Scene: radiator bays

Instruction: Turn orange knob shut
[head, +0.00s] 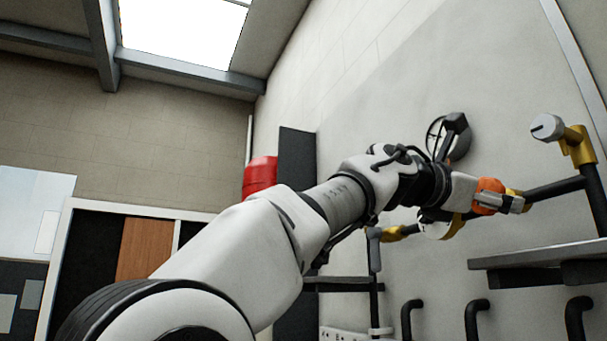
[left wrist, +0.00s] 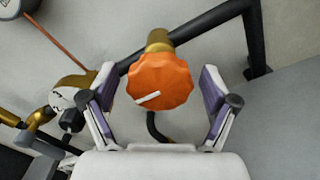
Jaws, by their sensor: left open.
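The orange knob (left wrist: 160,82) sits on a brass valve stem (left wrist: 159,40) on a black pipe in the left wrist view. A white line marks its face, toward the lower left. In the head view the orange knob (head: 489,196) is partly covered by my gripper. My left gripper (left wrist: 162,95) is open, with one purple-padded finger on each side of the knob. Gaps show between the knob and both fingers. In the head view my left gripper (head: 483,193) reaches in from the left at the knob. My right gripper is not in view.
A white knob (head: 547,127) on a brass valve stands to the right. Another white knob with brass (left wrist: 66,97) is left of the fingers. A grey shelf (head: 535,254) juts out at lower right. Black pipes and a red cylinder (head: 260,177) are nearby.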

